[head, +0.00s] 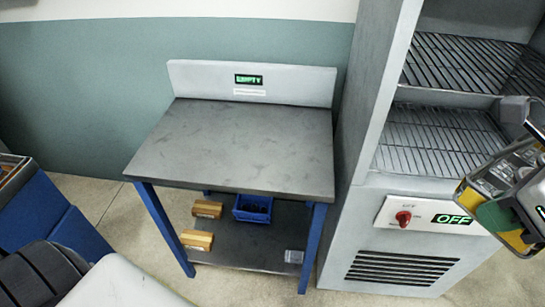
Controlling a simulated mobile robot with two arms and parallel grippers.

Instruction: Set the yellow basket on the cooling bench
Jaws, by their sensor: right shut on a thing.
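The cooling bench (235,145), a grey-topped bench with blue legs, stands in the middle of the head view. Its top is bare, and a sign on its back panel reads EMPTY. The yellow basket (466,198) is at the right edge, partly cut off by the frame and partly covered by my gripper. My right gripper (527,192) is shut on the basket and holds it in front of the grey cabinet, to the right of the bench. My left gripper is not in view.
The grey cabinet (350,160) with wire shelves (440,135), a red knob (403,217) and an OFF display stands close to the bench's right side. The bench's lower shelf (245,248) holds a blue bin (252,208) and wooden blocks (197,240). Blue boxes (80,233) stand at left.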

